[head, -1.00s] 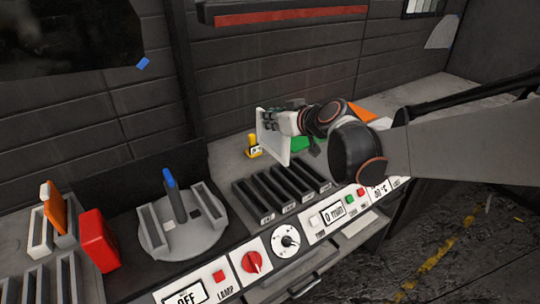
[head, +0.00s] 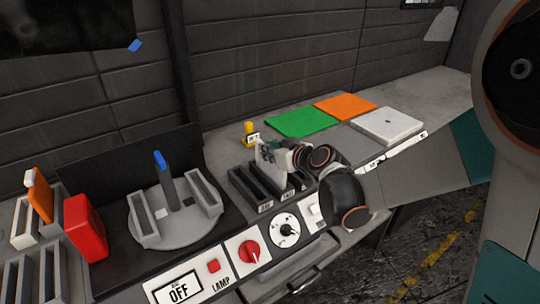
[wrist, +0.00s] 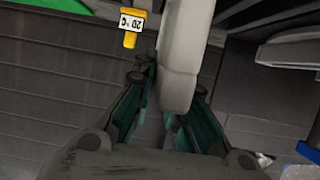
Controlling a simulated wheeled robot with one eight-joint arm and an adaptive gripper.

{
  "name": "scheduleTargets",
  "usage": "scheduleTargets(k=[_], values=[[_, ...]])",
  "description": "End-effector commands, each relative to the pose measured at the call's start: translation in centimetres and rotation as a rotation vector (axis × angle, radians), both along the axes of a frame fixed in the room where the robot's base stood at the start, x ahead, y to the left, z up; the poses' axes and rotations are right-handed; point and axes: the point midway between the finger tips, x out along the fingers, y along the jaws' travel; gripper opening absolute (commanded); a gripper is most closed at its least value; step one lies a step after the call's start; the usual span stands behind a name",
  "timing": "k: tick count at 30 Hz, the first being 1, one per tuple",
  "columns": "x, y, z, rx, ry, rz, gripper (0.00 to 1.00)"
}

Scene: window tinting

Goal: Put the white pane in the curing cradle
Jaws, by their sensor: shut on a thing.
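My gripper (head: 288,156) is shut on the white pane (head: 268,172), which stands upright on edge at the black slotted rack (head: 246,190). I cannot tell whether the pane's lower edge is in a slot or just above it. In the wrist view the pane (wrist: 180,62) runs between the fingers of my gripper (wrist: 168,82) and shows nearly edge-on. My gripper and wrist hide part of the rack. Grey slotted holders (head: 142,216) stand on a round turntable (head: 176,236) to the left. No label shows which holder is the curing cradle.
A blue-topped post (head: 166,180) rises from the turntable. A red block (head: 86,228) and a holder with an orange pane (head: 40,198) stand at left. A yellow tag stand (head: 249,130) is behind the rack. Green (head: 300,122) and orange (head: 345,107) sheets lie flat at back right.

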Motion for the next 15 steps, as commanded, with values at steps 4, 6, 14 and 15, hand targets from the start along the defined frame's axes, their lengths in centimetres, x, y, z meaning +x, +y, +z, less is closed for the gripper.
scheduleTargets(k=[4, 6, 14, 15], values=[[0.01, 0.0, -0.48, 0.001, -0.001, 0.0, 0.0], [0.0, 0.0, -0.43, 0.0, 0.0, 0.0, 0.0], [0.01, 0.0, -0.69, 0.0, 0.0, 0.0, 0.29], [0.0, 0.0, -0.67, 0.0, 0.0, 0.0, 0.33]])
